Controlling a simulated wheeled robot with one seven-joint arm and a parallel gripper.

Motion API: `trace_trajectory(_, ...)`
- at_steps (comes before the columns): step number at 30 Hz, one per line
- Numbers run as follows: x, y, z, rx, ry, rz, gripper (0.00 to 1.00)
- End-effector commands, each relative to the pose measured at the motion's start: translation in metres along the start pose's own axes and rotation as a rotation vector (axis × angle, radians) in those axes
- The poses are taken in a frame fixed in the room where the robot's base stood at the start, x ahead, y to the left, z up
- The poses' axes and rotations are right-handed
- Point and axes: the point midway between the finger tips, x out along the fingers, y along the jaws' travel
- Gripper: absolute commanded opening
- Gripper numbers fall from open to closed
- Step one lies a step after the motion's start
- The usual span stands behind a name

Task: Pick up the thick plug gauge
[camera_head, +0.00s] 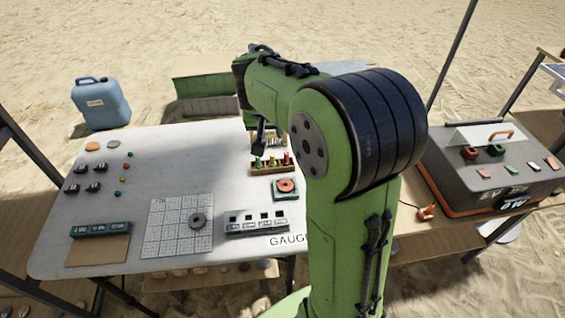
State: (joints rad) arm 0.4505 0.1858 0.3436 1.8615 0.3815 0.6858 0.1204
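Several small upright pieces with yellow, green and red parts stand in a wooden rack (272,170) at the right of the white table. They look like plug gauges, but they are too small to tell which is the thick one. My green arm reaches over the table and hides part of this area. My gripper (259,147) points down just behind and above the rack's left part. Only a dark piece of it shows, so its opening and anything between its fingers are hidden.
A grey case (485,175) stands right. The table's middle is clear.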

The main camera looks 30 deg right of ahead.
Motion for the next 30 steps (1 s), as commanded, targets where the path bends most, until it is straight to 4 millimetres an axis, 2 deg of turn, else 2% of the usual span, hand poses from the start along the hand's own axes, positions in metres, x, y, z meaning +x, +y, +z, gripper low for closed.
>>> trace_trajectory(1,0.041,0.007,-0.008,0.061,-0.023,0.010,0.31)
trace_trajectory(3,0.076,0.015,-0.020,0.130,-0.037,0.019,0.31)
trace_trajectory(5,0.096,0.021,-0.026,0.174,-0.044,0.023,0.31)
trace_trajectory(11,0.128,0.027,-0.029,0.213,-0.052,0.028,0.31)
trace_trajectory(19,0.195,0.028,-0.025,0.211,-0.053,0.027,0.31)
trace_trajectory(26,0.225,0.029,-0.025,0.210,-0.051,0.027,0.31)
trace_trajectory(30,0.253,0.030,-0.026,0.210,-0.052,0.026,0.31)
